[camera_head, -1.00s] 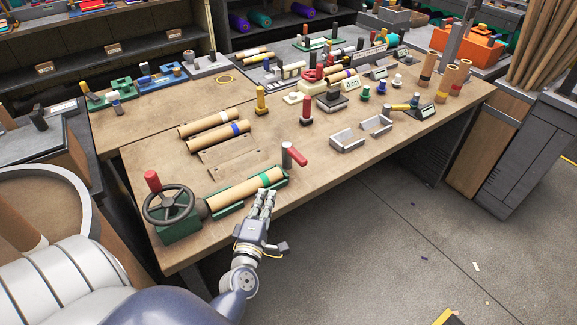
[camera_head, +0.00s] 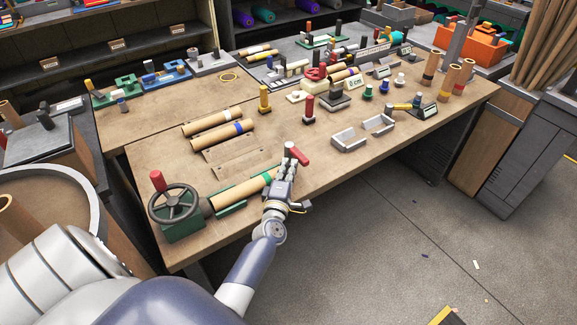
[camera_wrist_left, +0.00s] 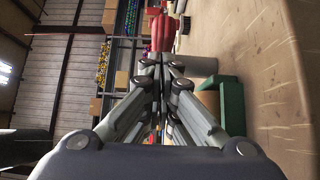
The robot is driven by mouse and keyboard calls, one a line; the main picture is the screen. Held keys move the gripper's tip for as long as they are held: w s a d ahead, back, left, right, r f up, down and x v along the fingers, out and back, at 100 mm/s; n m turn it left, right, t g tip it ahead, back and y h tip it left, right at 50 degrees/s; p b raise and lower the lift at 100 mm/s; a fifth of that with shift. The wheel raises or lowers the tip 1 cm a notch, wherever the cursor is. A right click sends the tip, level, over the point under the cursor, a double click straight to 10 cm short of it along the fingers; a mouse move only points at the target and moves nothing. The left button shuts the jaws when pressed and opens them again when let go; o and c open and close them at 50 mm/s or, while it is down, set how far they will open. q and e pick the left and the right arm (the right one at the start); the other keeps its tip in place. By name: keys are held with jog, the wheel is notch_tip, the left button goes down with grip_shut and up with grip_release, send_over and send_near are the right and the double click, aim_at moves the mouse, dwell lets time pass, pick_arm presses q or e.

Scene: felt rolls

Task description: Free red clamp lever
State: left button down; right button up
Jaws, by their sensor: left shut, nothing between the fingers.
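The red clamp lever (camera_head: 301,158) sits on a short grey post at the front edge of the workbench, at the right end of a green cradle. The cradle holds a tan roll (camera_head: 240,190) with a green band. My left gripper (camera_head: 289,167) is shut and empty, its fingertips just in front of the lever. In the left wrist view the shut fingers (camera_wrist_left: 165,72) point at the red lever (camera_wrist_left: 163,34), which shows just beyond the tips. I cannot tell whether they touch. My right gripper is out of view.
A green block with a dark handwheel (camera_head: 175,207) and a red knob stands at the cradle's left end. Two banded rolls (camera_head: 220,134) lie behind. Grey metal trays (camera_head: 348,140) stand to the right. The bench between the lever and the trays is clear.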

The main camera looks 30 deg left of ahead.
aim_at(304, 166)
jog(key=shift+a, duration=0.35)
pick_arm(q)
jog(key=shift+w+d, duration=0.25)
jog(key=shift+d, duration=0.15)
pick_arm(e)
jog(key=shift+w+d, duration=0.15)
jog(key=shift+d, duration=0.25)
pick_arm(q)
jog(key=shift+w+d, duration=0.35)
jog(key=shift+d, duration=0.1)
jog(key=shift+w+d, duration=0.8)
jog(key=shift+w, duration=0.25)
jog(key=shift+w+d+f+b, duration=0.1)
jog(key=shift+w+d+b, duration=0.2)
jog(key=shift+w, duration=0.55)
jog(key=shift+w+d+b, duration=0.2)
jog(key=shift+w+b, duration=0.1)
jog(key=shift+w, duration=0.5)
jog(key=shift+w+b, duration=0.3)
jog(key=shift+w, duration=0.6)
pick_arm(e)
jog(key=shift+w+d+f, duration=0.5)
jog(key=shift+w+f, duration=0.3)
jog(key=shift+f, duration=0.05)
